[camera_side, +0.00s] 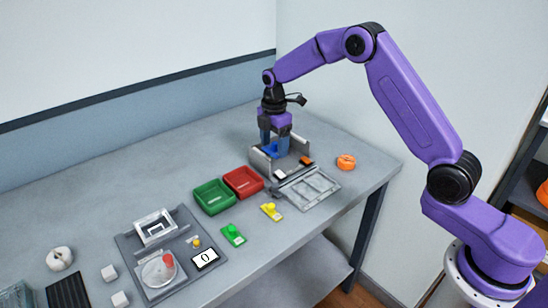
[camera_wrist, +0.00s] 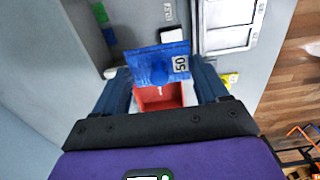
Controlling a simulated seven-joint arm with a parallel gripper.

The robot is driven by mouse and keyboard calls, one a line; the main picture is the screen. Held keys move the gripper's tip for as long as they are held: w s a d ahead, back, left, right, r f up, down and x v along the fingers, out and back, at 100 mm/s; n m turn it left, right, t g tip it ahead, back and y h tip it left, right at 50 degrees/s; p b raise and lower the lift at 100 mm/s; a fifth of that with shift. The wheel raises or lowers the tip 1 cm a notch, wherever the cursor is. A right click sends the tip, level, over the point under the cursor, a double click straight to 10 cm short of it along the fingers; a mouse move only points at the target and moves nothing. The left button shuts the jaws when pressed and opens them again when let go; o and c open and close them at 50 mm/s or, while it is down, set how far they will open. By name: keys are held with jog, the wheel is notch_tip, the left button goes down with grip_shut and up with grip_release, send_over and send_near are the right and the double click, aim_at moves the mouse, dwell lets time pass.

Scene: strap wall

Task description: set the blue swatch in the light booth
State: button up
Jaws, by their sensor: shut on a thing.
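The blue swatch (camera_wrist: 158,66) is a flat blue piece with a knob and a white "50" label. My gripper (camera_wrist: 163,88) is shut on it, with one dark blue finger at each side. In the side view my gripper (camera_side: 276,143) points down over a grey open-topped box (camera_side: 262,164) on the bench, and the blue swatch (camera_side: 271,149) shows between its fingers. I cannot tell whether the swatch touches the box. The box's inside is partly hidden by the fingers. I cannot tell for sure which fixture is the light booth.
A framed grey panel (camera_side: 312,188) lies in front of the box. An orange pumpkin-like object (camera_side: 346,162) sits right of the box. The bench behind the trays is clear.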

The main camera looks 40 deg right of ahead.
send_over(282, 162)
notch_tip(282, 162, down, 2)
jog(key=shift+a+f, duration=0.15)
jog(key=shift+f, duration=2.7)
jog(key=shift+f, duration=0.25)
jog(key=o, duration=1)
jog(key=shift+o, duration=0.3)
jog(key=shift+w, duration=0.1)
jog(key=shift+w+r, duration=0.1)
jog(key=shift+r, duration=2.95)
